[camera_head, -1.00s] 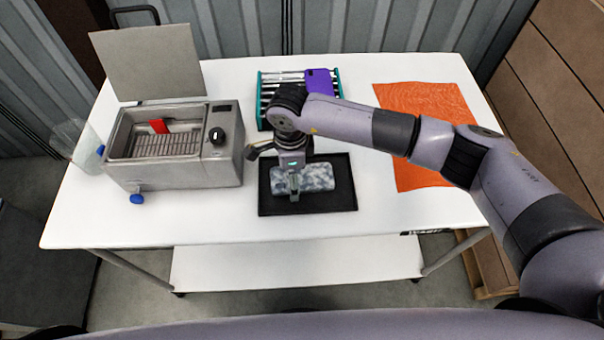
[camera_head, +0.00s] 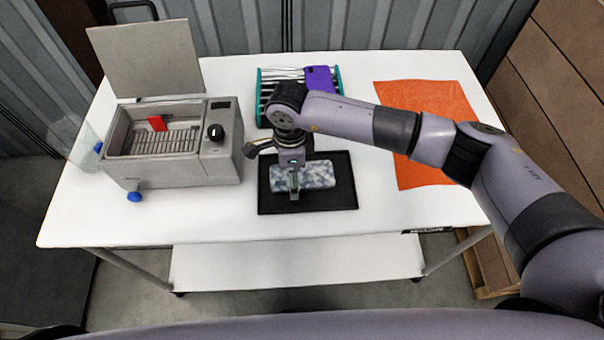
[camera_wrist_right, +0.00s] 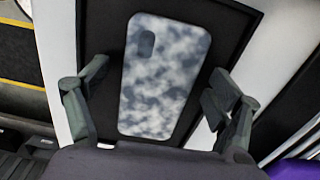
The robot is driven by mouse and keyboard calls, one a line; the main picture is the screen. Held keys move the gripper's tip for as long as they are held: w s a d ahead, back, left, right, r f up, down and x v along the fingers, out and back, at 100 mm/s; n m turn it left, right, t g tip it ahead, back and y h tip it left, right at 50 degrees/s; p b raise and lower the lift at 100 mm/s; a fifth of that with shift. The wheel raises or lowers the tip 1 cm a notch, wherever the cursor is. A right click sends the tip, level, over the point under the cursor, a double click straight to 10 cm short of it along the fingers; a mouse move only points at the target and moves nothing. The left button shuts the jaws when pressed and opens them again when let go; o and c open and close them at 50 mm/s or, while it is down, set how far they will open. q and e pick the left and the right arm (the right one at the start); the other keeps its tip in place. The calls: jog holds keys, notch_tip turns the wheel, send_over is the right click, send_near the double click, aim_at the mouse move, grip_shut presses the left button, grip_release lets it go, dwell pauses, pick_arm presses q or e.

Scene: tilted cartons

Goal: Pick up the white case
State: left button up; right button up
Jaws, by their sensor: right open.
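The white case (camera_head: 318,176) is a phone case mottled in white and grey-blue, with a camera cutout at one end. It lies on a black tray (camera_head: 340,203) near the middle of the table. My right gripper (camera_head: 294,194) is over the left part of the case in the head view and hides some of it. In the right wrist view the case (camera_wrist_right: 160,80) lies between the two spread fingers of my right gripper (camera_wrist_right: 160,105), with a gap on each side. My left gripper is not in view.
A teal rack (camera_head: 262,98) holding a purple case (camera_head: 320,79) stands behind the tray. A grey metal basin machine (camera_head: 225,165) with a raised lid and a red item inside stands left. An orange cloth (camera_head: 415,180) lies right. The white table (camera_head: 210,222) is clear in front.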

jog(key=shift+c, duration=0.4)
jog(key=c, duration=1)
